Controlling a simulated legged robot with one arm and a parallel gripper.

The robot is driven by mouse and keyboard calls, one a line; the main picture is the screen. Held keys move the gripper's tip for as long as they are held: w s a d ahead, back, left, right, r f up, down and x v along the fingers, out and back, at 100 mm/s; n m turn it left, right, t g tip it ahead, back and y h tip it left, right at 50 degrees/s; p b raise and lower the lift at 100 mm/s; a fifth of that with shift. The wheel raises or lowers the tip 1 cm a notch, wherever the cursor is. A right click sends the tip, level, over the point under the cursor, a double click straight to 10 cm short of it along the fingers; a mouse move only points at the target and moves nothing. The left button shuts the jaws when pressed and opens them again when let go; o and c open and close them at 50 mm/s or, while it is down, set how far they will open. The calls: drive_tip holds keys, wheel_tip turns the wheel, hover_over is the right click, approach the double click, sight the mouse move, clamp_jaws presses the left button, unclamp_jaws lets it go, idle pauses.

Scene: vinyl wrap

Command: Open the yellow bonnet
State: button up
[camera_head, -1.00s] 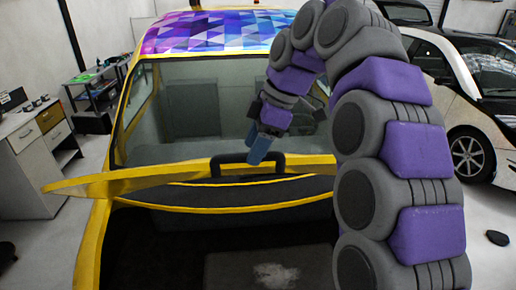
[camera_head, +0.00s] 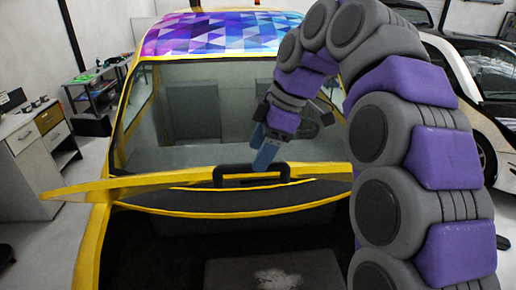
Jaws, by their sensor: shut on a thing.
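The yellow bonnet (camera_head: 120,187) is raised and seen nearly edge-on across the front of the car, below the windscreen. Its dark underside shows between the yellow edges. A black handle (camera_head: 228,169) stands up at the middle of the bonnet's upper edge. My gripper (camera_head: 265,160), with blue fingers, is shut at the right half of this handle, on its bar. The exact grip is partly hidden by the fingers. My purple and grey arm covers the bonnet's right end.
The open dark bay (camera_head: 180,240) lies below the bonnet, with a grey block (camera_head: 275,270) in it. The windscreen (camera_head: 200,105) and patterned roof (camera_head: 220,33) are behind.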

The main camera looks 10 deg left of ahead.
drive_tip(key=w+d+p, duration=0.2)
drive_tip(key=d, duration=1.1)
drive_tip(key=s+d+f+m+h+b, duration=0.1)
drive_tip(key=s+d+f+m+b, duration=0.2)
drive_tip(key=s+f+m+b, duration=0.4)
drive_tip(key=s+d+f+m+g+h+b, duration=0.1)
drive_tip(key=s+f+m+b, duration=0.6)
drive_tip(key=f, duration=1.8)
drive_tip(key=s+d+f+m+h+b, duration=0.2)
drive_tip(key=s+d+f+m+b, duration=0.3)
drive_tip(key=s+f+b, duration=0.7)
drive_tip(key=shift+s+d+f+m+h, duration=0.15)
drive_tip(key=shift+s+f+m+h, duration=0.15)
drive_tip(key=shift+s+f+m, duration=1.45)
drive_tip(key=shift+s+d+f+n, duration=0.1)
drive_tip(key=shift+s+f+n, duration=0.1)
drive_tip(key=shift+s+n, duration=0.55)
drive_tip(key=shift+c, duration=0.6)
drive_tip(key=shift+s, duration=0.15)
